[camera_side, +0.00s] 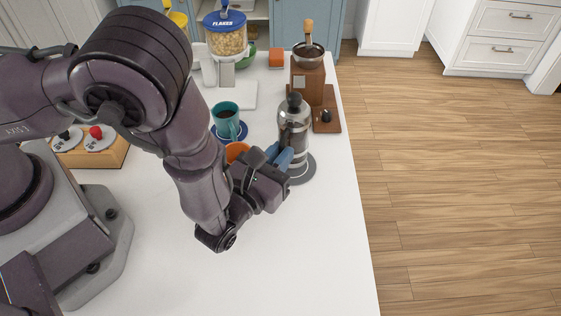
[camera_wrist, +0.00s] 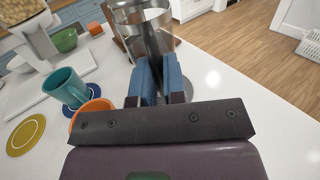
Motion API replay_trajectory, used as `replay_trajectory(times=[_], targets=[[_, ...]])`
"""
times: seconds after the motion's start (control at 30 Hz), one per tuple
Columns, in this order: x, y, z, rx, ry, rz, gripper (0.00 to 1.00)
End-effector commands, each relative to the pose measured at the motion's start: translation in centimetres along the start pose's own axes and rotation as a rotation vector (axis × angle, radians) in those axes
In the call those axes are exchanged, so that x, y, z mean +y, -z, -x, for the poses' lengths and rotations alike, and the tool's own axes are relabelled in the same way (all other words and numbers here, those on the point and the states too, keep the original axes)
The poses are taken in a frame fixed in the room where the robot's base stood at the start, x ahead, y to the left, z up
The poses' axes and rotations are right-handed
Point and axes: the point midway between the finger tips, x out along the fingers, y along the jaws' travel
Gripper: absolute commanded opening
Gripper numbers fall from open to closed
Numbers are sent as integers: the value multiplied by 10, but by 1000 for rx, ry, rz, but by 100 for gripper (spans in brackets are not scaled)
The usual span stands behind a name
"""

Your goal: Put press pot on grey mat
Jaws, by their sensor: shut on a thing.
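The press pot (camera_side: 295,133), glass and metal with a black knob, stands upright near the counter's right edge. In the wrist view the pot (camera_wrist: 132,20) is just ahead of my fingers. The round grey mat (camera_side: 306,172) is directly under the pot, and part of it shows right of my fingers in the wrist view (camera_wrist: 184,91). I cannot tell whether the pot's base touches the mat. My gripper (camera_side: 284,158), with blue fingers, is shut on the pot's dark handle (camera_wrist: 153,45). The fingers hide part of the handle and mat.
An orange cup (camera_side: 236,151) is close beside my gripper. A teal mug (camera_side: 226,121) stands on a blue coaster (camera_side: 243,131) behind it. A wooden grinder (camera_side: 308,80) stands behind the pot. A yellow coaster (camera_wrist: 26,135) lies left. The front counter is clear.

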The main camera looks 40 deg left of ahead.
Motion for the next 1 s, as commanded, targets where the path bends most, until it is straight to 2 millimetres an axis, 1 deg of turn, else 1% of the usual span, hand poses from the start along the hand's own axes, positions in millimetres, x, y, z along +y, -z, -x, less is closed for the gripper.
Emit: replay_trajectory(times=[0.03, 0.1, 0.17, 0.57, 0.6, 0.67, 0.7, 1.0], targets=[[0, 8, -1, -2, -1, -2, 0], [0, 16, 0, -2, -2, -2, 0], [0, 21, 0, -3, -2, -1, 0], [0, 25, 0, -3, -1, -1, 0], [0, 27, 1, 1, -1, -1, 13], [0, 27, 0, 1, -1, -1, 27], [0, 26, 0, 1, -1, -1, 36], [0, 25, 0, 1, -1, 0, 37]])
